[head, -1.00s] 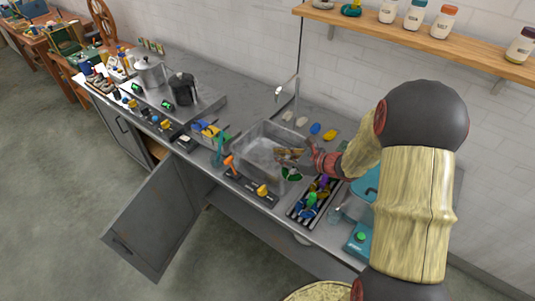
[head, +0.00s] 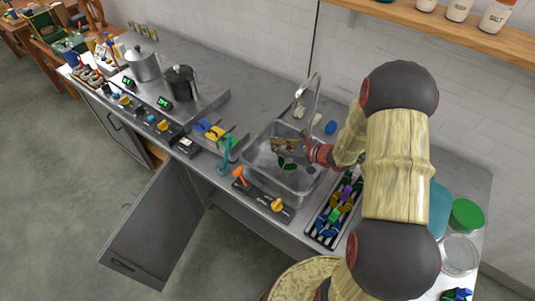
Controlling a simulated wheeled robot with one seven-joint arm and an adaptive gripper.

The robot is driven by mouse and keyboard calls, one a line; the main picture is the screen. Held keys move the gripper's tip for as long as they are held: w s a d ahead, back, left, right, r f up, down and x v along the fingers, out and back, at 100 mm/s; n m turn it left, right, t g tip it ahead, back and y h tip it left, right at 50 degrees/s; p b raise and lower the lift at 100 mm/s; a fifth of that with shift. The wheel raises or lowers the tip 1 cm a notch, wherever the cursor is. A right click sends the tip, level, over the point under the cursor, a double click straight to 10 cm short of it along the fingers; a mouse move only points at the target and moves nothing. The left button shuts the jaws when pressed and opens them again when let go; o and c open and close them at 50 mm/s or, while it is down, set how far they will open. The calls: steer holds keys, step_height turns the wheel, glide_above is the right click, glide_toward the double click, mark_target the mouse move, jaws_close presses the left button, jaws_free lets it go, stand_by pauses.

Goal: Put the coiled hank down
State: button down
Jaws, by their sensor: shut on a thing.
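My gripper (head: 286,148) is over the metal sink (head: 252,165) in the head view, its fingers pointing left. It is shut on a small dark green thing (head: 284,163), which shows just below the fingers and looks like the coiled hank. The fingers hide part of it, so its coil cannot be made out. It appears above the basin floor, but its exact height cannot be told.
A striped rack (head: 322,237) with several coloured items stands right of the sink. A tall faucet (head: 315,95) rises behind it. A blue item (head: 330,127) lies on the back counter. An open cabinet door (head: 160,225) juts out below.

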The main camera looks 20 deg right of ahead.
step_height(320, 180, down, 5)
steer(key=shift+r+b, duration=0.15)
steer(key=shift+b, duration=0.25)
steer(key=w+a, duration=0.1)
steer(key=w+a+b, duration=0.1)
steer(key=w, duration=0.1)
steer(key=shift+w+a, duration=0.1)
steer(key=shift+a, duration=0.05)
steer(key=shift+f, duration=0.6)
steer(key=c, duration=2.3)
jaws_free()
steer(key=shift+f+b, duration=0.15)
steer(key=shift+b, duration=0.15)
steer(key=o, duration=0.6)
steer(key=shift+c, duration=0.2)
